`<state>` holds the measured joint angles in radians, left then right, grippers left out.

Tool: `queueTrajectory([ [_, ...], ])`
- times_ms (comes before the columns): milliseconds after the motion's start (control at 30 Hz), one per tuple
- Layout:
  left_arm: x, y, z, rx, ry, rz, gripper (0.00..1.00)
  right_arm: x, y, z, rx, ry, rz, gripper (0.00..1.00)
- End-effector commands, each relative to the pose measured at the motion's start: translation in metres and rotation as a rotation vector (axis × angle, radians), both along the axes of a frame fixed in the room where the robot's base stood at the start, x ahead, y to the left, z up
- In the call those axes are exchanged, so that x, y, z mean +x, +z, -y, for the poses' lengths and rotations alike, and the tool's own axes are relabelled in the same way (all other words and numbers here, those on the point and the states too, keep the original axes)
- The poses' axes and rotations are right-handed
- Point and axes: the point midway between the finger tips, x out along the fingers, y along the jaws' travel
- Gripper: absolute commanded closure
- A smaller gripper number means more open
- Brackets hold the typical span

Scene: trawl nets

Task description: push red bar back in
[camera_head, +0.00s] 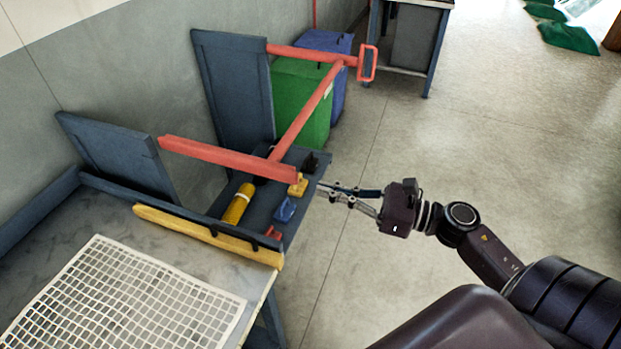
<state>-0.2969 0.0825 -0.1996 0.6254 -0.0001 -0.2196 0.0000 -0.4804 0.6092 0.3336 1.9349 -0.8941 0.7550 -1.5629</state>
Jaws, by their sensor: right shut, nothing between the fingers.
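Red bars stand out from a dark blue-grey bench unit. One long red bar (228,159) runs across above the tray, its right end by a small yellow block (298,186). A slanting red bar (306,112) rises from there to a further red bar (305,54) with a loop-shaped red handle (367,63) at its end. I cannot tell which one the task means. My right gripper (322,190) is shut and empty, just right of the yellow block and the tray's edge; whether it touches the edge is unclear. My left gripper is not in view.
The dark tray (262,205) holds a yellow cylinder (238,204) and a blue piece (286,209). A yellow strip (207,236) edges the table, where a white grid (125,297) lies. Green (303,100) and blue bins stand behind.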

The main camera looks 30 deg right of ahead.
Motion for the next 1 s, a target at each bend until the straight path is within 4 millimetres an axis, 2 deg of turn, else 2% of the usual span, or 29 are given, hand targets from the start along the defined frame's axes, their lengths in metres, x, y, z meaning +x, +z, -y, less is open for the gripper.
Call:
queueTrajectory([
  [100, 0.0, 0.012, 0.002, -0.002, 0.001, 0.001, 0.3, 0.015, 0.004, -0.012, 0.001, 0.0, 0.002, 1.0],
  [300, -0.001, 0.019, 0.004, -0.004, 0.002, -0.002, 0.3, 0.029, 0.002, -0.024, -0.001, -0.001, 0.001, 1.0],
  [800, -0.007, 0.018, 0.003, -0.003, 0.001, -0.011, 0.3, 0.033, -0.001, -0.028, 0.0, -0.001, 0.0, 1.0],
  [1000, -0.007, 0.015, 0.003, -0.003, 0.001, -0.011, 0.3, 0.046, 0.0, -0.039, 0.0, 0.0, 0.003, 1.0],
])
